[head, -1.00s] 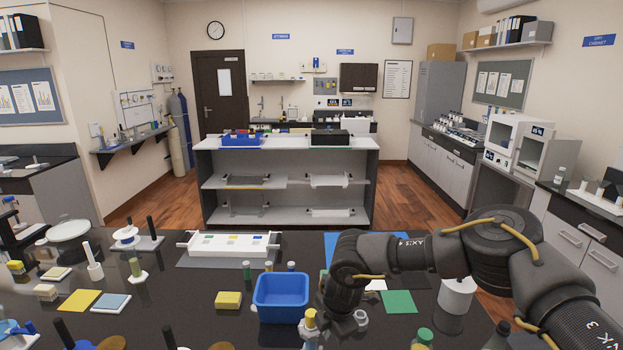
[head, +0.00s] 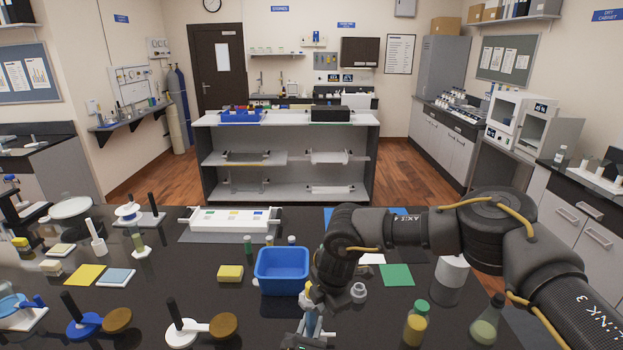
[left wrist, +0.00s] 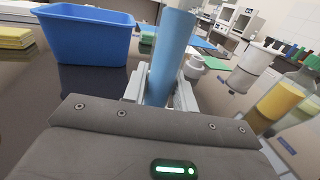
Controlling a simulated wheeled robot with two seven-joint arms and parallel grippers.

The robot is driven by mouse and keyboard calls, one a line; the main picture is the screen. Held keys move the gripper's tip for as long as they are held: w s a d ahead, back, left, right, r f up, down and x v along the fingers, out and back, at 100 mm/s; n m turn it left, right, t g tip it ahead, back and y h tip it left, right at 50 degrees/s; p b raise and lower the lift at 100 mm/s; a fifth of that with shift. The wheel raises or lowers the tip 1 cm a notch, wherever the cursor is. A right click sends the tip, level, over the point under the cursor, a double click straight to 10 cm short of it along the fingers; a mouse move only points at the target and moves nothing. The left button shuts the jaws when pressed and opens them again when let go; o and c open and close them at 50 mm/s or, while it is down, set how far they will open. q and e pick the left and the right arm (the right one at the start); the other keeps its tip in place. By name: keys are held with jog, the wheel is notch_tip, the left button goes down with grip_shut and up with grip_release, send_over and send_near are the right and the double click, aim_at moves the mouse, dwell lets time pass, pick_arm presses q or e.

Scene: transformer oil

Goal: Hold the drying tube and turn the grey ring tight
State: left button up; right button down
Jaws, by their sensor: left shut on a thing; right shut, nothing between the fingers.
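The light blue drying tube (head: 313,324) stands near the front edge of the dark table, just in front of the blue bin. In the left wrist view the tube (left wrist: 170,60) rises, slightly tilted, between the fingers of my left gripper (left wrist: 158,98), which is shut on it. In the head view my left gripper (head: 306,340) shows only partly at the bottom edge. My right gripper (head: 318,302) is shut and empty, beside the tube's yellow top (head: 309,288). I cannot make out the grey ring on the tube; the right gripper covers that part.
The blue bin (head: 282,252) stands close behind the tube. A small pale round piece (head: 358,291) lies to its right. Bottles (head: 416,325) stand further right. A white tray (head: 234,211) lies at the back.

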aim_at(314, 311)
pick_arm(q)
jog(key=shift+f, duration=0.1)
pick_arm(e)
jog(key=shift+s+a, duration=0.25)
jog(key=shift+a, duration=0.25)
jog(key=shift+s+a, duration=0.2)
jog(key=shift+a, duration=0.55)
jog(key=shift+s, duration=0.25)
jog(key=shift+s, duration=0.2)
jog(key=w+v, duration=0.1)
jog(key=v, duration=0.5)
jog(key=shift+a, duration=0.25)
jog(key=shift+w+r, duration=0.15)
jog(key=w+d+f, duration=0.2)
jog(key=d+f, duration=0.1)
jog(key=f, duration=0.3)
dwell(0.8)
